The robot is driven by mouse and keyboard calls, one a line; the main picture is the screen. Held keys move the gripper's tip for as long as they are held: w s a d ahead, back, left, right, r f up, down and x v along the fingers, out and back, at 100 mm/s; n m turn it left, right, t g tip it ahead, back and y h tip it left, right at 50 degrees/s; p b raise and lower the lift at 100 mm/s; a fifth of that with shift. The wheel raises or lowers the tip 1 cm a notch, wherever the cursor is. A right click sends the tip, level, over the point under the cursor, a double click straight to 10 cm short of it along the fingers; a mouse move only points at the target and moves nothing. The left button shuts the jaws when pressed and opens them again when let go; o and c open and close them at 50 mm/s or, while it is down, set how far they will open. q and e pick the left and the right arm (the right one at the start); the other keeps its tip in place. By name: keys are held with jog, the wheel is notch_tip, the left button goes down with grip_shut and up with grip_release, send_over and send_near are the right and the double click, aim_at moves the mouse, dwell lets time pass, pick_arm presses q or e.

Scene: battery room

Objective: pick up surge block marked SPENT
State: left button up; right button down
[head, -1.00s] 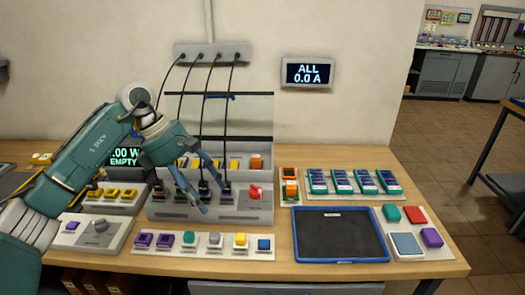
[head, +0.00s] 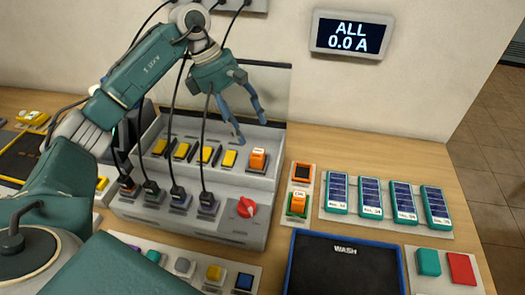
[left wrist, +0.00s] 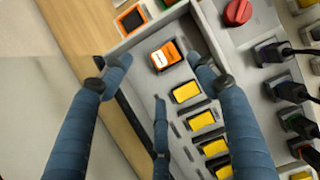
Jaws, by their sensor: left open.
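An orange block with a white label (head: 258,159) sits at the right end of the tray on the grey unit; its lettering is too small to read for certain. A second orange block (head: 299,203) stands on a green-framed pad, its label also unclear. My left gripper (head: 250,127) is open and empty above the tray's right end. In the left wrist view the first orange block (left wrist: 165,57) lies between and beyond the spread fingers, apart from them. My right gripper is not in view.
Several yellow blocks (head: 206,155) share the tray. Cabled black plugs (head: 179,198) and a red knob (head: 246,207) stand in front. An orange-framed pad (head: 302,173) is empty. To the right are blue-topped modules (head: 370,197) and a WASH tray (head: 345,270).

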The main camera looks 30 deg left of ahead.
aim_at(258, 153)
pick_arm(q)
jog(key=p+x, duration=0.1)
jog(key=x, duration=0.1)
jog(key=p+x, duration=0.1)
jog(key=x, duration=0.2)
jog(key=p+x, duration=0.1)
jog(key=x, duration=0.2)
jog(key=shift+s, duration=0.4)
jog(key=shift+w+d+f, duration=0.1)
jog(key=shift+f, duration=0.3)
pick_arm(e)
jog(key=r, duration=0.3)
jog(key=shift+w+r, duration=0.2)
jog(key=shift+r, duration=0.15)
pick_arm(q)
jog(key=c, duration=1.3)
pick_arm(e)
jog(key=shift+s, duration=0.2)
